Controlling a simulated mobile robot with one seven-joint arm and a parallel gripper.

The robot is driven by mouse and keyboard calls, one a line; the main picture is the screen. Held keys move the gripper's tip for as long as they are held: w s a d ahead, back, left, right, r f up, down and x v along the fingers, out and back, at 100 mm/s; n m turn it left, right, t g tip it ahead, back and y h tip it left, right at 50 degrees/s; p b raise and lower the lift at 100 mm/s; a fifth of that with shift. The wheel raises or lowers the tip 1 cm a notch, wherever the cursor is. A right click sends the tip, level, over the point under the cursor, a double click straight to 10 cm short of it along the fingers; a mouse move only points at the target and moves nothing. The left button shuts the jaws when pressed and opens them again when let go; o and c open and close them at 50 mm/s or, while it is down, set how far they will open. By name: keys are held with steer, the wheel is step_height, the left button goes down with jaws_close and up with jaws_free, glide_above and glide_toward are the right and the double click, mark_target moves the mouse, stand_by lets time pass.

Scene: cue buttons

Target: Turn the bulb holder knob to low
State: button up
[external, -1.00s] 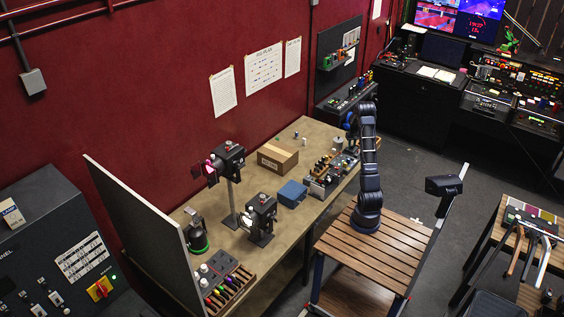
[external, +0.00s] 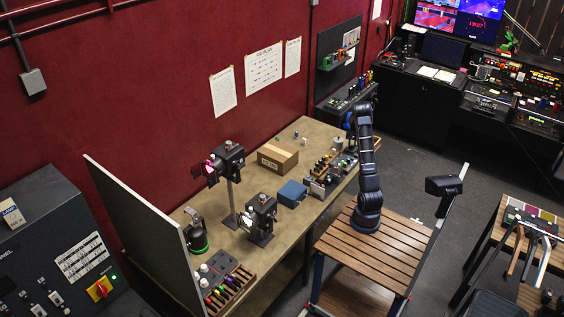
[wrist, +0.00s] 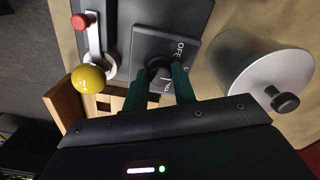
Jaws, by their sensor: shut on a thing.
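In the wrist view a small black knob (wrist: 157,66) stands on a dark grey plate (wrist: 165,42) with white lettering. "OFF" is readable; the other lettering is partly covered, so I cannot tell the knob's setting. My gripper (wrist: 158,80) has its two green fingers shut on the knob, one on each side. In the external view my arm reaches over the far end of the workbench (external: 318,135), and the knob is too small to make out there.
In the wrist view a lever with a yellow ball (wrist: 88,78) and a red-capped part (wrist: 82,21) stand left of the knob. A silver cylinder (wrist: 262,75) with a black knob stands close on the right. A cardboard box (external: 277,157) and blue box (external: 292,193) are on the bench.

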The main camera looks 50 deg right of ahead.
mark_target(352, 146)
steer(key=o, duration=1)
step_height(352, 146, up, 11)
steer(key=shift+f, duration=0.1)
steer(key=shift+a, duration=0.1)
stand_by(0.4)
